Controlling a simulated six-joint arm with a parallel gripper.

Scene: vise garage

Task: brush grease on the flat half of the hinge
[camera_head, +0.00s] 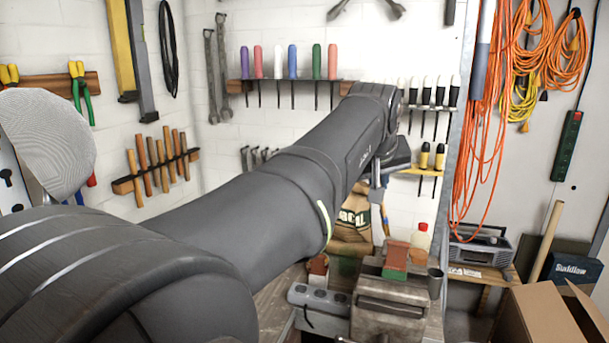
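My gripper (377,188) hangs at the far end of my arm, above and behind the vise (392,305). It is small and partly hidden by my arm, so I cannot tell whether it is open or holds anything. On top of the vise sits a reddish-brown and green block-like piece (396,258). I cannot make out a hinge, its flat half, a brush or grease for certain. A small bottle with a red cap (421,238) stands behind the vise. A dark grey cup-like cylinder (435,281) stands at the vise's right.
A grey power strip (318,298) lies left of the vise. A radio (480,250) sits on a shelf to the right, with an open cardboard box (545,315) in front. Tools hang on the back wall. My arm crosses the middle and hides part of the bench.

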